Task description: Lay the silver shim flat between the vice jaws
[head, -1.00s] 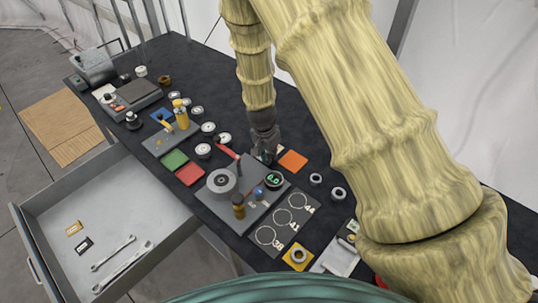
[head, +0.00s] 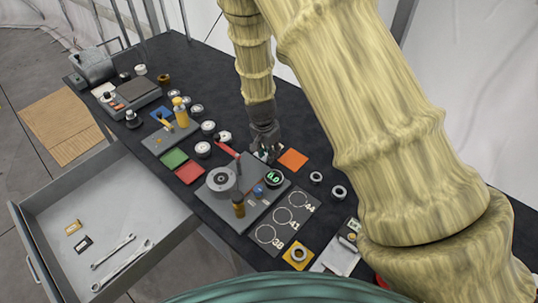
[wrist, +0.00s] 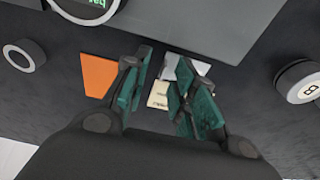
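My gripper (wrist: 158,85) is open over the dark bench, its two green-padded fingers apart. In the head view my gripper (head: 265,152) is beside the back edge of a grey plate. A cream card with small print (wrist: 158,95) lies below and between the fingers. A small silver-grey piece (wrist: 170,66) shows by the right finger, partly hidden by it. I cannot tell whether it is the shim or part of a vice. I cannot make out the vice jaws clearly in either view.
An orange square (head: 293,159) lies right of my gripper. The grey plate (head: 262,208) carries a round grey part, a brown bottle and a green-lit dial (head: 274,178). Metal rings lie to the right. An open drawer (head: 105,215) holds two wrenches and tags.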

